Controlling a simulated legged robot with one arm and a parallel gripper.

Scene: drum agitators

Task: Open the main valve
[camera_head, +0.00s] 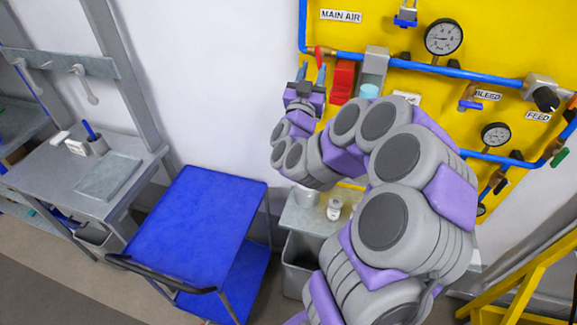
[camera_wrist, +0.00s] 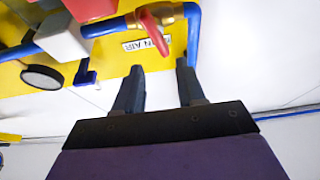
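The main valve has a brass body (camera_wrist: 170,13) and a red lever handle (camera_wrist: 153,30) on the blue pipe, beside the MAIN AIR label (camera_wrist: 143,44). In the head view the red handle (camera_head: 319,55) shows at the upper left of the yellow panel, partly behind my gripper's fingertips. My gripper (camera_head: 312,71) is raised in front of this corner of the panel. In the wrist view my gripper (camera_wrist: 159,66) has its fingers apart with nothing between them. The red handle is beyond the tips, roughly in line with the gap, and appears apart from them.
On the yellow panel (camera_head: 475,75), a red box (camera_head: 342,82), a grey unit (camera_head: 375,65), gauges (camera_head: 443,37) and blue pipes are right of the valve. A blue cart (camera_head: 195,225) and grey bench (camera_head: 55,180) stand left. A yellow frame (camera_head: 515,280) stands lower right.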

